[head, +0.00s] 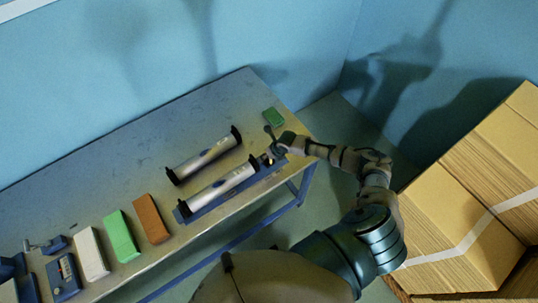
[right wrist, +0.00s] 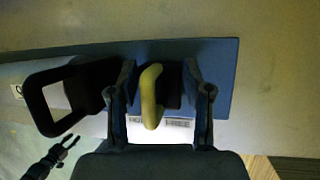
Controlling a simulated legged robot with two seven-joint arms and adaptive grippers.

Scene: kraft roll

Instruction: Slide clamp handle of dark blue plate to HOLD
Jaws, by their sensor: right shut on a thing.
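The dark blue plate (head: 238,194) lies near the table's front edge under a silver roll (head: 222,187) with black end brackets. In the right wrist view the plate (right wrist: 222,75) carries a yellow clamp handle (right wrist: 151,95) beside a dark block. A white label (right wrist: 165,124) below the handle reads HOLD on the left and FREE on the right; the handle stands near the middle, partly over the lettering. My right gripper (head: 277,150) is at the plate's right end, its fingers (right wrist: 165,100) around the handle. My left gripper (right wrist: 66,146) shows small and open at lower left.
A second silver roll (head: 205,154) lies behind the first. Orange (head: 152,218), green (head: 122,235) and white (head: 91,252) blocks stand to the left. A small green block (head: 273,117) is at the far right corner. Cardboard stacks (head: 470,220) stand right of the table (head: 130,135).

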